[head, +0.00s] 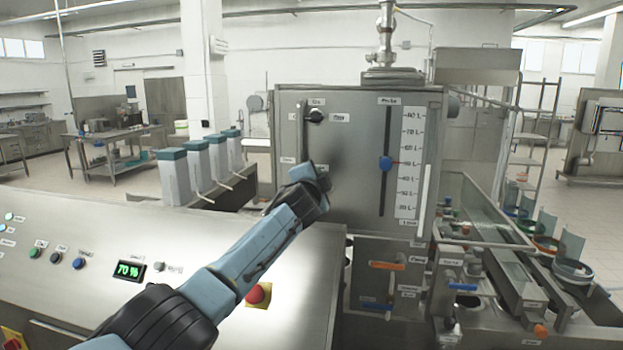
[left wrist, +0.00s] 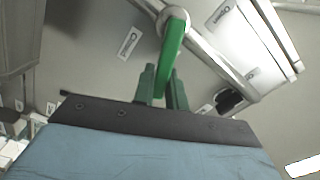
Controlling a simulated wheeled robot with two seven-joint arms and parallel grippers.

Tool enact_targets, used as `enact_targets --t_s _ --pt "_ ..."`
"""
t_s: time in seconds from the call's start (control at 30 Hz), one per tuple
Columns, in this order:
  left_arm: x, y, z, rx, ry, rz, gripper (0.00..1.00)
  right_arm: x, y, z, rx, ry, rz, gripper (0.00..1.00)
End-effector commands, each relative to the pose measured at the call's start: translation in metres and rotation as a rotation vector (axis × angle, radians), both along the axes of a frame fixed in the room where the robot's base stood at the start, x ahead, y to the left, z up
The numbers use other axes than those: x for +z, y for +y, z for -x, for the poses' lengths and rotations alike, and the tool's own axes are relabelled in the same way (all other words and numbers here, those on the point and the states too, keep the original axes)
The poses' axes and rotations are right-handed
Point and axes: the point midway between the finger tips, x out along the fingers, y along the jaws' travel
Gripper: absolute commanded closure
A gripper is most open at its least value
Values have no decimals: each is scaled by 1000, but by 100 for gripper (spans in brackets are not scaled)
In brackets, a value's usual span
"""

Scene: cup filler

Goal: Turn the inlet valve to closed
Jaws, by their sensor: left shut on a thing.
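My left gripper (head: 320,178) reaches to the front of the steel tank (head: 350,200) in the head view. In the left wrist view its two green fingers (left wrist: 163,88) are shut on a green valve lever (left wrist: 172,48). The lever's upper end meets a grey pipe (left wrist: 208,50), and its lower end lies between the fingers. I take this lever as the inlet valve's handle; in the head view my gripper hides it. Small white labels (left wrist: 130,42) sit beside it, too blurred to read surely. My right gripper is in neither view.
The tank front also carries a black knob (head: 315,116) and a blue slider (head: 386,163) by a litre scale. An orange handle (head: 388,265) and a blue handle (head: 376,306) sit below. A red button (head: 258,293) is on the console (head: 200,255) under my arm.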

Motion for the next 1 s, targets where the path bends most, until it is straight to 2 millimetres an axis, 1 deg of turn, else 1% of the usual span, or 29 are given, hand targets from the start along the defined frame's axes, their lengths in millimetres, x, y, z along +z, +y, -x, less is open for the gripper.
enact_targets --t_s 0.2,0.5,0.73,1.0 --pt "-8 -4 0 -2 -26 -183 100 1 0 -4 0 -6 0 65" --pt "-17 -5 0 -1 -48 -353 100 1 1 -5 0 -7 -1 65" --pt "-20 -5 0 0 -55 -411 100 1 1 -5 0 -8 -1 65" --pt "-21 -5 0 0 -57 -427 100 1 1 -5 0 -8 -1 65"
